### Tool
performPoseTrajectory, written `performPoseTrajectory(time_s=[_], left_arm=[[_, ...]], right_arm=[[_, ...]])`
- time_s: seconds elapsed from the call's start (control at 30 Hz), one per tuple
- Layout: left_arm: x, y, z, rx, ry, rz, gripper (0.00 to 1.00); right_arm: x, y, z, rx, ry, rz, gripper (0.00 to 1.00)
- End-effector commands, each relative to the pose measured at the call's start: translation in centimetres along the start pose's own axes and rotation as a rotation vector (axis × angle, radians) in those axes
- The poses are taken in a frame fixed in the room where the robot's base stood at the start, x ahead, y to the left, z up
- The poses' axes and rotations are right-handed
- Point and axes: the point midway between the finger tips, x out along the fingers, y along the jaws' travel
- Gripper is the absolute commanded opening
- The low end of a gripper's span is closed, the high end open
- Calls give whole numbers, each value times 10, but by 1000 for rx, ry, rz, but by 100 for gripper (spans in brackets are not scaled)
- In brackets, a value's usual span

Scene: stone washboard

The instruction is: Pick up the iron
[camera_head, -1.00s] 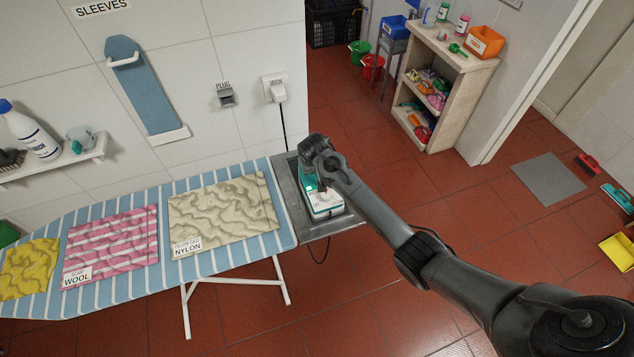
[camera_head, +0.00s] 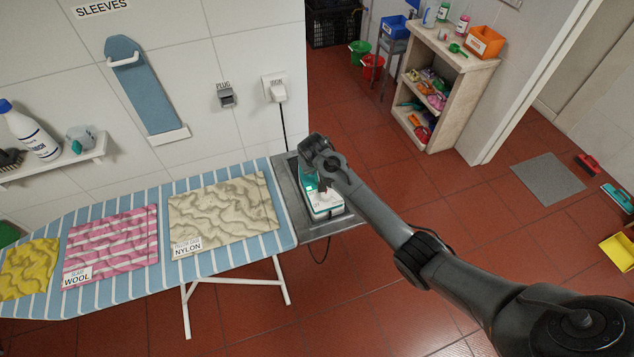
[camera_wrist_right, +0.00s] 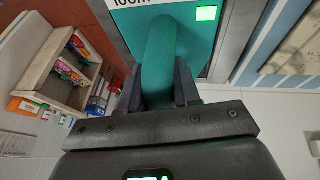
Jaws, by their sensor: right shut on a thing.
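The iron (camera_head: 323,202), white and teal, rests on the grey metal stand (camera_head: 336,221) at the right end of the ironing board. My right arm reaches over it and hides part of it in the head view. In the right wrist view, the teal handle (camera_wrist_right: 160,55) of the iron stands between the two fingers of my right gripper (camera_wrist_right: 159,85). The fingers are shut on the handle. A lit green square shows on the iron beside the handle. My left gripper is not in view.
The striped ironing board (camera_head: 150,222) holds yellow, pink striped and beige cloths. A dark cord runs from the wall plug (camera_head: 278,92) down behind the stand. A wooden shelf (camera_head: 440,95) stands at the back right. The red tiled floor right of the stand is largely clear.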

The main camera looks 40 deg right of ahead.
Motion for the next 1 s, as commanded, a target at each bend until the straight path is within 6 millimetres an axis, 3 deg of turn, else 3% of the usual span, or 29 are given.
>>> performPoseTrajectory(time_s=[0.57, 0.93, 1.0], left_arm=[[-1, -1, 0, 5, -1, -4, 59], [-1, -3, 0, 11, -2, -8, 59], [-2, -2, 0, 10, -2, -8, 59]], right_arm=[[-8, 1, -6, 3, 9, -2, 0], [-42, 9, -20, 3, 11, -3, 0], [-45, 17, -15, 4, 8, -2, 0]])
